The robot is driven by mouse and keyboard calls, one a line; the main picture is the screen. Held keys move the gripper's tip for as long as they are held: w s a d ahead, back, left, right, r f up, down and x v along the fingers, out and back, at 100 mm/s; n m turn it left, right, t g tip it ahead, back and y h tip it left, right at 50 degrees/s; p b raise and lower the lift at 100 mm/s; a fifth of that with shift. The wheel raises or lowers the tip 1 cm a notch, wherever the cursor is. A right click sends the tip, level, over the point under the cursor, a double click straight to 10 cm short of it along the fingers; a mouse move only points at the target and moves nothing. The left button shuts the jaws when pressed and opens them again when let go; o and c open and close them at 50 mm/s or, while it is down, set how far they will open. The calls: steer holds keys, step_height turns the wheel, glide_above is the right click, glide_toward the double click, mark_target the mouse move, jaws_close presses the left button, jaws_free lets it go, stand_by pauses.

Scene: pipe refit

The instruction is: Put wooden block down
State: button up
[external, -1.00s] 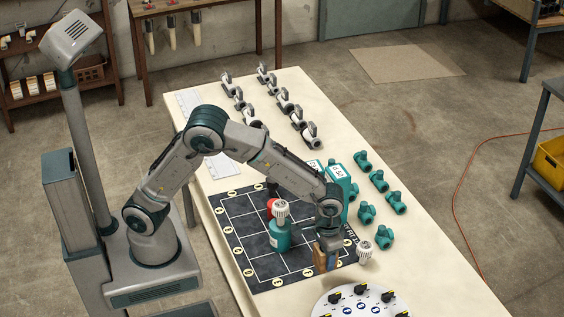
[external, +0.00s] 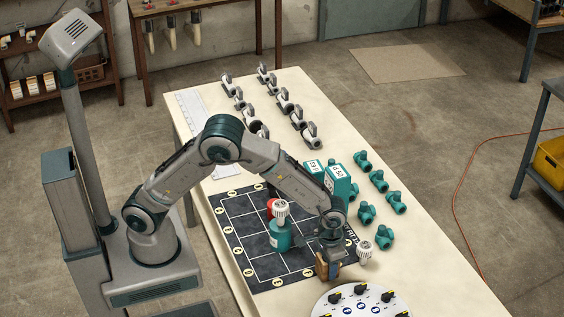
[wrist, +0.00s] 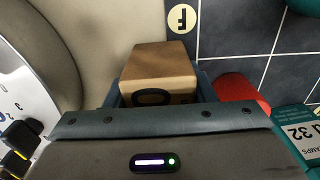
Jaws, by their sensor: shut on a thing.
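The wooden block (external: 321,266) is a light brown block at the near right edge of the dark gridded board (external: 252,284). My gripper (external: 328,264) points down and is shut on it. In the wrist view the block (wrist: 160,62) sits between the blue-grey fingers (wrist: 157,92), with a dark oval mark on its near face. The board's corner with a round "F" label (wrist: 182,18) lies just right of the block there. I cannot tell whether the block's underside touches the surface.
A teal container with a white ribbed cap (external: 280,232) stands on the board. A white ribbed part (external: 365,250) is right of my gripper. A round white dial plate (external: 350,300) lies in front. Teal boxes (external: 338,185) and teal fittings (external: 380,180) stand behind.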

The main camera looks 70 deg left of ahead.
steer(key=o, duration=1.1)
steer(key=shift+c, duration=0.2)
steer(key=shift+r+p, duration=0.5)
steer(key=shift+r, duration=0.05)
step_height(320, 180, up, 11)
steer(key=shift+r+b, duration=0.2)
steer(key=shift+b, duration=0.25)
steer(key=shift+t+h, duration=0.4)
steer(key=shift+t, duration=0.2)
steer(key=s+a+r, duration=0.2)
steer(key=a, duration=0.3)
steer(key=s+a+r, duration=0.2)
steer(key=s+a, duration=0.1)
steer(key=a, duration=0.1)
steer(key=s+a+r, duration=0.2)
steer(key=a+r, duration=0.1)
steer(key=a, duration=0.2)
steer(key=shift+s+a, duration=0.15)
steer(key=shift+a, duration=0.15)
steer(key=s+a+t, duration=0.1)
steer(key=s+a, duration=0.9)
steer(key=s, duration=0.4)
steer(key=shift+s+a+f+t+y, duration=0.15)
steer(key=shift+s+a+t+y, duration=0.1)
steer(key=shift+t+y, duration=0.15)
